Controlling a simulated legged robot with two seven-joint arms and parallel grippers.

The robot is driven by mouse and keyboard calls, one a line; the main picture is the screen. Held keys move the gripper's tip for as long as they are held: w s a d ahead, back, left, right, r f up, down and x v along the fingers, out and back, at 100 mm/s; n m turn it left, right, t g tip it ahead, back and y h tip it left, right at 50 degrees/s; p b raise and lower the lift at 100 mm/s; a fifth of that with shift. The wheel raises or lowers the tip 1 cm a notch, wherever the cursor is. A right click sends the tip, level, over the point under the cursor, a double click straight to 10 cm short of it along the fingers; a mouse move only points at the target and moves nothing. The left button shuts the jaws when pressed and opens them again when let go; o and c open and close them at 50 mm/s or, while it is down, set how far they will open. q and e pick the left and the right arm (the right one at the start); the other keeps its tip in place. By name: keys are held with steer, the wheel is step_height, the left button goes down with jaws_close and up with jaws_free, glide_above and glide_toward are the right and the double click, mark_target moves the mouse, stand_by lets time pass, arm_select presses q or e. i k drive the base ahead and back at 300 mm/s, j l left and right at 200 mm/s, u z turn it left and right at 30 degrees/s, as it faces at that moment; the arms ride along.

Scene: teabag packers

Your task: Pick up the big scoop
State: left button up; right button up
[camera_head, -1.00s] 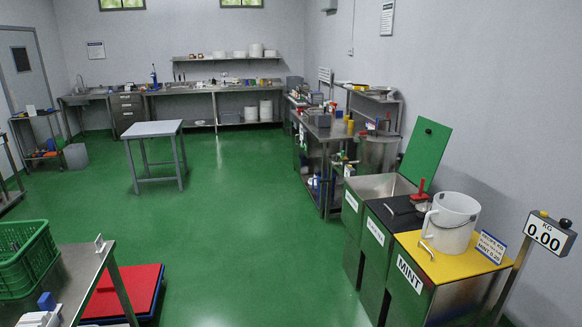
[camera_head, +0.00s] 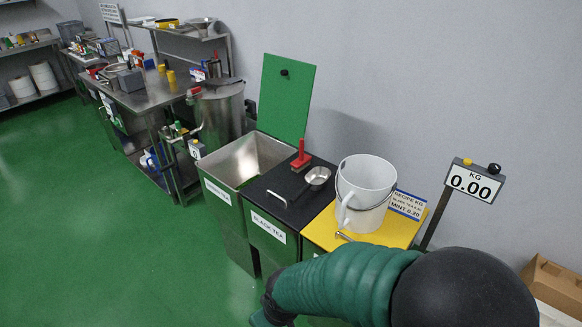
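A metal scoop with a round bowl (camera_head: 317,178) lies on the black lid (camera_head: 262,190) of the bin labelled BLACK TEA. I cannot tell whether it is the big scoop. A red-handled tool (camera_head: 301,157) stands beside it on the same lid. My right arm, in a green sleeve, comes in from the lower right and reaches left in front of the bins. Its end is cut off by the bottom edge, so its gripper is not seen. My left arm and gripper are not in view.
A white bucket (camera_head: 366,190) stands on the yellow lid (camera_head: 318,231) at the right. Left of the black lid is an open steel bin (camera_head: 232,166) with its green lid (camera_head: 287,98) raised. A scale display (camera_head: 473,184) reads 0.00. Green floor at left is clear.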

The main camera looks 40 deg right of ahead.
mark_target(318, 177)
steer(key=i+z, duration=0.25)
steer(key=i, duration=0.25)
steer(key=i+j+z, duration=0.25)
steer(key=i, duration=0.2)
